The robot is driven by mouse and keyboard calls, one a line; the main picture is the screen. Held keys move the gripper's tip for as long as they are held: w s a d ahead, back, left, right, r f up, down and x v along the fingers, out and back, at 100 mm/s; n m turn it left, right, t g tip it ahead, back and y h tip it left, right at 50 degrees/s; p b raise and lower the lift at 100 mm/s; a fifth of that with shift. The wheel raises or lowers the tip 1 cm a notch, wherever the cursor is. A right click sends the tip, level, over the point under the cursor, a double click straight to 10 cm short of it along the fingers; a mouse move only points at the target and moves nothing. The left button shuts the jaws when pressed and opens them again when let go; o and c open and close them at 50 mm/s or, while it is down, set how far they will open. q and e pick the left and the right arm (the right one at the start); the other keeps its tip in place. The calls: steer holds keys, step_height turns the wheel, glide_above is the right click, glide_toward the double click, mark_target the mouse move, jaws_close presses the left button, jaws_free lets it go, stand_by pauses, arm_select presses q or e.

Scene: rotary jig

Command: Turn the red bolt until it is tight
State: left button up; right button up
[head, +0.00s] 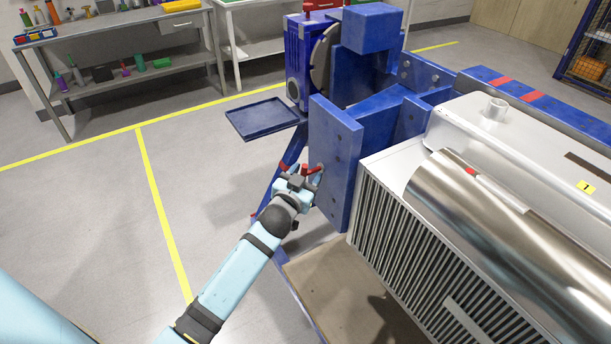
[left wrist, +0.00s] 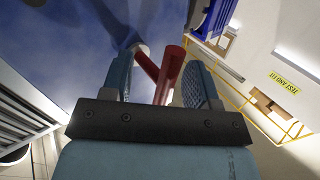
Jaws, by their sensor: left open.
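The red bolt (head: 312,169) sticks out from the near face of the blue jig plate (head: 334,150). In the left wrist view the bolt's red handle (left wrist: 170,70) shows as two bars meeting in a V, with a pale round shank at the blue surface. My left gripper (head: 298,178) is at the bolt. In the left wrist view the left gripper (left wrist: 160,66) is open, with one finger on each side of the red handle. I cannot tell whether either finger touches it. My right gripper is in neither view.
A large metal radiator unit (head: 395,222) mounted on the jig stands right of my left arm. An empty blue tray (head: 262,118) sits left of the jig. A workbench (head: 130,22) with bottles stands at the back left. The floor at left is clear.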

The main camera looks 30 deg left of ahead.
arm_select(q)
steer(key=shift+c, duration=0.2)
steer(key=c, duration=0.8)
